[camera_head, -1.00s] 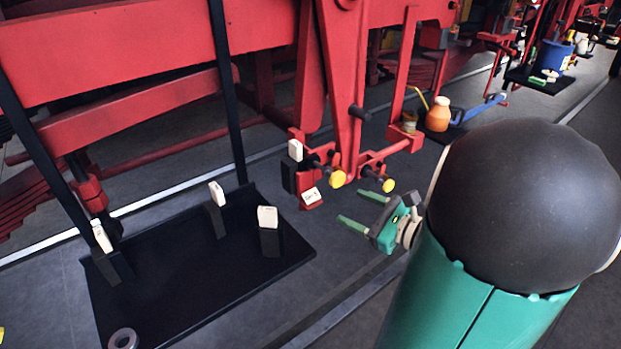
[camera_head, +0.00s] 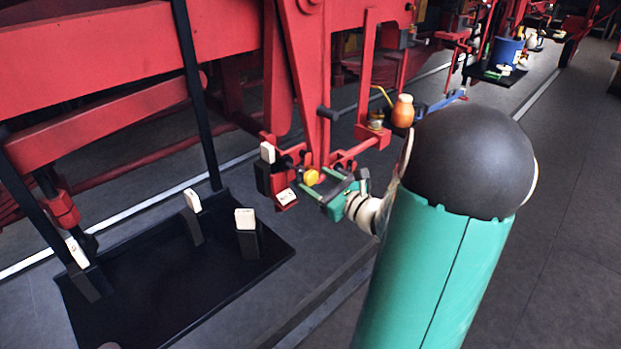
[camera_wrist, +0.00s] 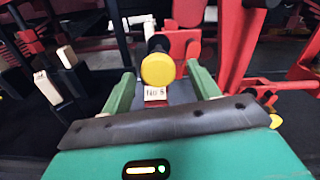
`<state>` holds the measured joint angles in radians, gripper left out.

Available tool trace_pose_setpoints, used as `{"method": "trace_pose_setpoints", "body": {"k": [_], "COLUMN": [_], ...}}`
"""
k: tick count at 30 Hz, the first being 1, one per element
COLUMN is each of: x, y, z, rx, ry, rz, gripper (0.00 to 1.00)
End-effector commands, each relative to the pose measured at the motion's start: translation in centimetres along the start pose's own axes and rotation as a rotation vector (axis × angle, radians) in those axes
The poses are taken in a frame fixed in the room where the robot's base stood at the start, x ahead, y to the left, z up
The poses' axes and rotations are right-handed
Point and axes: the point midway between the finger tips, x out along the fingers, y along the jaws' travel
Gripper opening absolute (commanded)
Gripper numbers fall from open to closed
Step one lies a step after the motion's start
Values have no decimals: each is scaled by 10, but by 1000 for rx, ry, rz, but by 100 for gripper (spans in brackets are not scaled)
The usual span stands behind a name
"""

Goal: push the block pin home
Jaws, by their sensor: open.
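A pin with a round yellow head (camera_head: 311,177) and a dark shaft sticks out of the red bracket low on the red frame. In the wrist view the yellow head (camera_wrist: 158,70) faces me, in line with the space between my two green fingers. My gripper (camera_head: 317,179) is open, its fingers to either side of the head, with gaps visible in the wrist view. I cannot tell whether it touches the pin. A second yellow head (camera_wrist: 275,121) shows at the right in the wrist view. A white number plate (camera_head: 286,196) sits below the pin.
A black tray (camera_head: 180,295) with several white-topped black posts lies on the floor at left. Red beams (camera_head: 90,50) stand close behind the bracket. An orange jar (camera_head: 403,111) stands beyond my gripper. The grey floor at right is clear.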

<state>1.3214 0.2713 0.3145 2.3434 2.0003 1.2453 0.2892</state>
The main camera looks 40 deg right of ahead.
Motion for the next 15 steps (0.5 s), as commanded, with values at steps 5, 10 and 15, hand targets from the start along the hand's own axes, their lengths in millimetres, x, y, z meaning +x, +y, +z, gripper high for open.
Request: {"method": "trace_pose_setpoints", "body": {"k": [5,10,15], "x": [22,28,28], "y": [2,3,3], "z": [0,0,0], "rx": [-1,-1,-1], "ry": [-1,0,0], "rz": [4,2,2], "gripper": [61,61,61]}}
